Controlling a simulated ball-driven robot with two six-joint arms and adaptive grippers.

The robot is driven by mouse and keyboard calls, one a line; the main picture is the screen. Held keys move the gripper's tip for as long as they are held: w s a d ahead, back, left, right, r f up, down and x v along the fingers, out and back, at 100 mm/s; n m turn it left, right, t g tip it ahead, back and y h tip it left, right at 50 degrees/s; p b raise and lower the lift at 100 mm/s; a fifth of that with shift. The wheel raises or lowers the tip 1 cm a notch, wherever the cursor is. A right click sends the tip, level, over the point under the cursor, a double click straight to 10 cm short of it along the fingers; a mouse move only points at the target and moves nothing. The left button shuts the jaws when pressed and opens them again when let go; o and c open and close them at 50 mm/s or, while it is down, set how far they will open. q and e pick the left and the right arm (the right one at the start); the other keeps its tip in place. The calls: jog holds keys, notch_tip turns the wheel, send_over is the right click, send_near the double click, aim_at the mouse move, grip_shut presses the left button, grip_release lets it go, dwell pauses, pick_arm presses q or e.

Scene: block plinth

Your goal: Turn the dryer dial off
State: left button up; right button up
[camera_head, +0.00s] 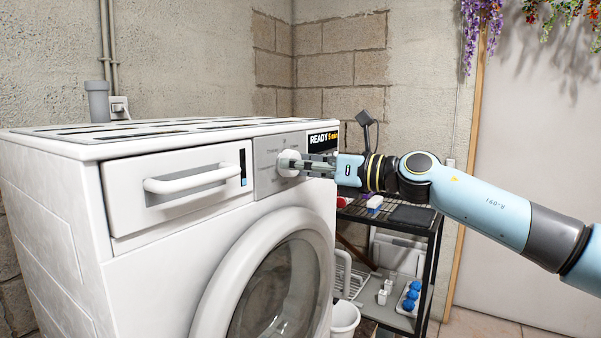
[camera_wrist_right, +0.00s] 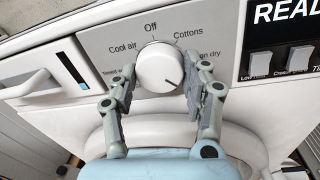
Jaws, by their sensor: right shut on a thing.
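The white dryer (camera_head: 150,245) stands at the left in the head view, with a grey dial panel on its upper front. The round white dial (camera_head: 287,162) shows best in the right wrist view (camera_wrist_right: 157,66). Its dark mark points to the lower right, away from the "Off" label (camera_wrist_right: 151,28) at the top; "Cool air" is upper left and "Cottons" upper right. My right gripper (camera_head: 303,164) is shut on the dial, one finger on each side, as the wrist view also shows (camera_wrist_right: 164,78). My left gripper is out of view.
A display (camera_head: 323,140) reading "READY" sits right of the dial, with buttons (camera_wrist_right: 299,56) below it. The drawer handle (camera_head: 188,180) juts out at left. The round door (camera_head: 275,285) bulges below. A black rack (camera_head: 437,265) stands right of the dryer, under my right arm.

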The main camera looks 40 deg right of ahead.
pick_arm(q)
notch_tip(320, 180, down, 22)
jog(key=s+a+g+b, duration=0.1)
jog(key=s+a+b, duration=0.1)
jog(key=b, duration=2.1)
pick_arm(e)
jog(key=n+h, duration=0.1)
jog(key=n, duration=1.6)
jog(key=n+h, duration=0.1)
jog(key=n, duration=0.7)
jog(key=shift+a+h, duration=0.1)
jog(key=shift+h, duration=0.2)
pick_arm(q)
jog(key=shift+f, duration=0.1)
pick_arm(e)
jog(key=shift+n, duration=0.3)
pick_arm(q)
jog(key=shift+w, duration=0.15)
